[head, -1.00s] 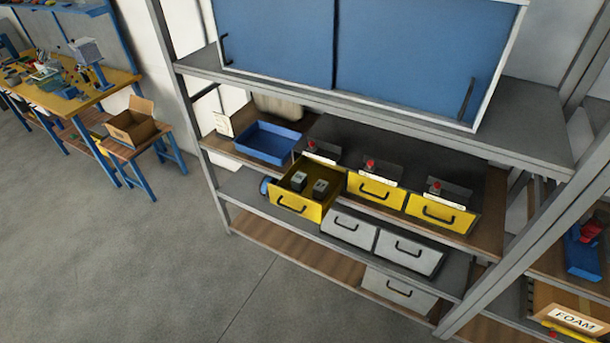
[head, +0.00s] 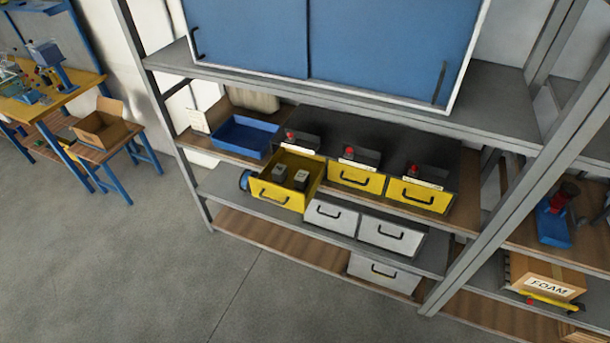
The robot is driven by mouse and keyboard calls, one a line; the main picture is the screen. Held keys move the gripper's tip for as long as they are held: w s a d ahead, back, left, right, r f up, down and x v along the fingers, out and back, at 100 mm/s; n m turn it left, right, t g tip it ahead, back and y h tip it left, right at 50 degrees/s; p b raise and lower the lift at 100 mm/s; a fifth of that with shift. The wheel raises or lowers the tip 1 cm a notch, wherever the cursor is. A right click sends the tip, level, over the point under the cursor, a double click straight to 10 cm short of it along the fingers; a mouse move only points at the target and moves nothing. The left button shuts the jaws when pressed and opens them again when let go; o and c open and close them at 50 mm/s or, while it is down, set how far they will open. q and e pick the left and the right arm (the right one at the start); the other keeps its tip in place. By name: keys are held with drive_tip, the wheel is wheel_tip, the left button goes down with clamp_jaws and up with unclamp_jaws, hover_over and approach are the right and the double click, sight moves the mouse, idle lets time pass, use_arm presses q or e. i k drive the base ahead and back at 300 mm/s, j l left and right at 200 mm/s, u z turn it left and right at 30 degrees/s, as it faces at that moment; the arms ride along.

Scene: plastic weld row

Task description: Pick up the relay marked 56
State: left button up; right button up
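Two small dark relays with pale tops stand in the pulled-out yellow drawer (head: 270,193) on the shelf. The left relay (head: 279,173) and the right relay (head: 301,179) are side by side and apart. Their markings are too small to read, so I cannot tell which bears 56. Neither of my grippers shows in the head view.
Two shut yellow drawers (head: 356,177) stand to the right of the open one. A blue tray (head: 243,137) is at its left. Blue sliding doors (head: 390,45) and a grey shelf overhang the drawers. Grey drawers (head: 330,216) sit below. The floor (head: 150,260) in front is clear.

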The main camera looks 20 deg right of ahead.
sight(280, 173)
drive_tip(key=i+j, duration=0.15)
drive_tip(key=i, duration=0.15)
drive_tip(key=i+j+z, duration=0.25)
drive_tip(key=i+z, duration=0.2)
drive_tip(key=i+j+z, duration=0.3)
drive_tip(key=z, duration=0.15)
